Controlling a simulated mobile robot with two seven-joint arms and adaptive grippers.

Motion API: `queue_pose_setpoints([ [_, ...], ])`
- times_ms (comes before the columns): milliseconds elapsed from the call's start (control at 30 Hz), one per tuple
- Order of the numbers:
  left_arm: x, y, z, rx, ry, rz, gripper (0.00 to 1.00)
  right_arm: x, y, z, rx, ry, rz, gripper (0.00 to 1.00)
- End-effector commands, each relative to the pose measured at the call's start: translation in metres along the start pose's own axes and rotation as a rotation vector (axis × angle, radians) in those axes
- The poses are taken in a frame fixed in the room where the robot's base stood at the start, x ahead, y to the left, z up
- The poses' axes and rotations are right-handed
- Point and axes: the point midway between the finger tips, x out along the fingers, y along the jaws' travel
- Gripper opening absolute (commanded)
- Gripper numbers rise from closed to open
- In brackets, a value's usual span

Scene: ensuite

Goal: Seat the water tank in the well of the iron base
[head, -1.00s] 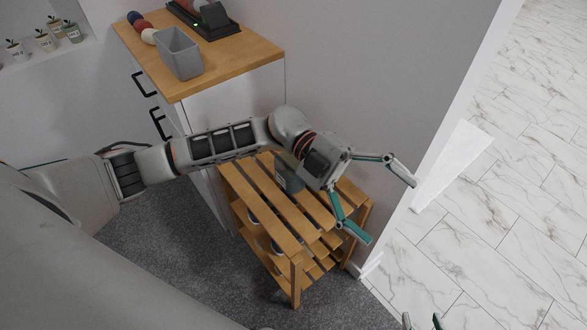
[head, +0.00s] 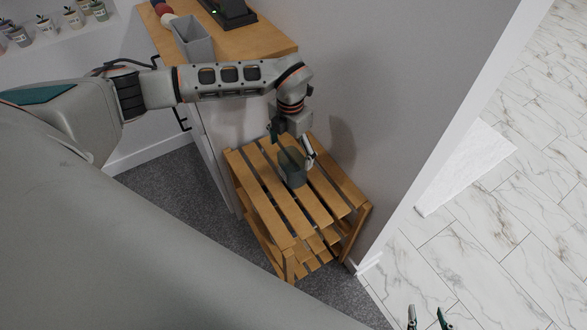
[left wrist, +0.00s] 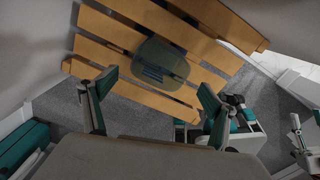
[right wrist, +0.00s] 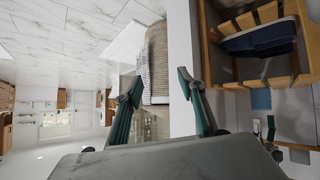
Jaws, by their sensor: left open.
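The water tank (head: 291,172), a dark, see-through grey-green vessel, stands on the top slats of a wooden rack. It also shows between and beyond the fingers in the left wrist view (left wrist: 160,63). My left gripper (head: 293,150) is open and empty, pointing down at the tank with a finger on either side in the picture; I cannot tell whether it touches. The iron base (head: 230,12) is dark with a small green light, on the wooden cabinet top at the upper edge; its well cannot be made out. My right gripper (head: 427,318) is open and empty at the bottom right.
The slatted rack (head: 267,205) stands against the grey wall. A grey bin (head: 194,40) and several balls (head: 165,17) share the cabinet top (head: 262,45) with the base. Small pots (head: 45,27) line a ledge at left. A wall end separates the rack from the marble floor (head: 490,240).

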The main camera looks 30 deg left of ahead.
Motion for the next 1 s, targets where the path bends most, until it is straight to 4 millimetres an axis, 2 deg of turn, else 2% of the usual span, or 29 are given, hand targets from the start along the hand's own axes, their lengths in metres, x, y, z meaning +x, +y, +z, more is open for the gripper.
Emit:
queue_pose_setpoints([
  [33, 0.009, -0.001, -0.001, 0.000, 0.004, -0.003, 0.87, 0.000, -0.002, 0.004, 0.000, -0.005, -0.003, 0.40],
  [233, 0.023, -0.001, 0.000, -0.001, 0.004, -0.003, 0.87, 0.000, -0.004, 0.003, 0.001, -0.002, -0.003, 0.40],
  [500, 0.061, 0.000, 0.001, 0.000, 0.005, -0.005, 0.87, 0.005, -0.003, 0.005, -0.006, 0.000, 0.001, 0.40],
  [767, 0.062, 0.001, 0.003, 0.000, -0.001, -0.003, 0.87, 0.007, 0.002, 0.000, -0.010, 0.007, 0.008, 0.40],
  [933, 0.062, 0.001, 0.002, 0.000, 0.000, -0.003, 0.45, 0.006, 0.002, 0.000, -0.009, 0.008, 0.008, 0.40],
  [1000, 0.062, 0.001, 0.002, 0.000, 0.000, -0.003, 0.43, 0.006, 0.001, 0.000, -0.009, 0.008, 0.007, 0.40],
])
